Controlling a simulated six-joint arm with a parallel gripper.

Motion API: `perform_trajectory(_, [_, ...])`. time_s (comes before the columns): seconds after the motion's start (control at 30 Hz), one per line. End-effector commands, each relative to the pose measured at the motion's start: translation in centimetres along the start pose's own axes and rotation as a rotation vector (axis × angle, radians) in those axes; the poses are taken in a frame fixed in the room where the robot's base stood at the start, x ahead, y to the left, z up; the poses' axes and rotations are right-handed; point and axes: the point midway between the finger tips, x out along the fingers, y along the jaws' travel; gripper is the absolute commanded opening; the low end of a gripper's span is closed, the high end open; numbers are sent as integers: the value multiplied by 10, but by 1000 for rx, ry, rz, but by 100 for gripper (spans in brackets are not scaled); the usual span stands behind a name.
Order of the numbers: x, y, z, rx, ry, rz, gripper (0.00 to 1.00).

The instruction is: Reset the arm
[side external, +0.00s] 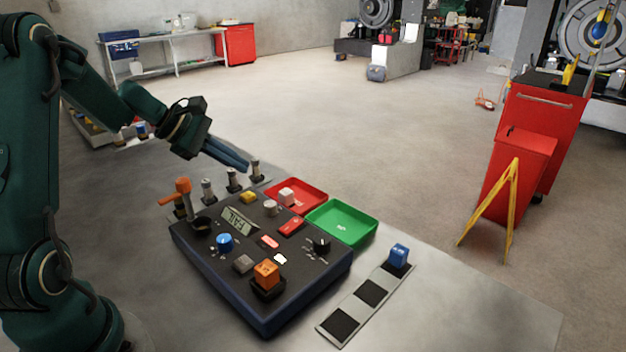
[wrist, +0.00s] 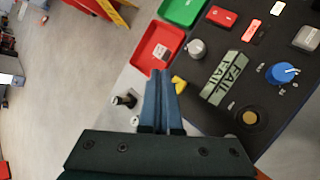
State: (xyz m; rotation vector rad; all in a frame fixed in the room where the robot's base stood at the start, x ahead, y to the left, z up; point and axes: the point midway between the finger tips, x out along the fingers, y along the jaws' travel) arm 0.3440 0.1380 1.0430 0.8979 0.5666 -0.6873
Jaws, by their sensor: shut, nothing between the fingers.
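My arm is green, and my gripper (side external: 239,165) is at the upper left of the side external view. It hangs above the back edge of the dark control panel (side external: 215,271), close over the grey posts. Its two long blue fingers lie together and hold nothing. In the wrist view my gripper (wrist: 160,82) points toward the red tray (wrist: 157,48), with the panel to its right. The panel display (side external: 237,221) reads "FAIL"; it also shows in the wrist view (wrist: 226,77).
A red tray (side external: 318,193) and a green tray (side external: 343,234) lie behind the panel. A strip with dark squares (side external: 340,324) bears a blue block (side external: 399,254). An orange block (side external: 266,273) sits on the panel. An orange-topped lever (side external: 182,187) stands at its left. Bare table lies right.

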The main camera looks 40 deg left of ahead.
Motion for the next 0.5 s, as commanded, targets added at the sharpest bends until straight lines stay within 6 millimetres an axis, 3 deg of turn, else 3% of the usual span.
perform_trajectory(0.17, [1,0,2,5,-3,-2,0])
perform_trajectory(0.27, [1,5,22,61,-18,0,0])
perform_trajectory(0.37, [-4,9,62,183,-42,3,0])
perform_trajectory(0.5, [-17,-14,132,468,-76,-46,0])
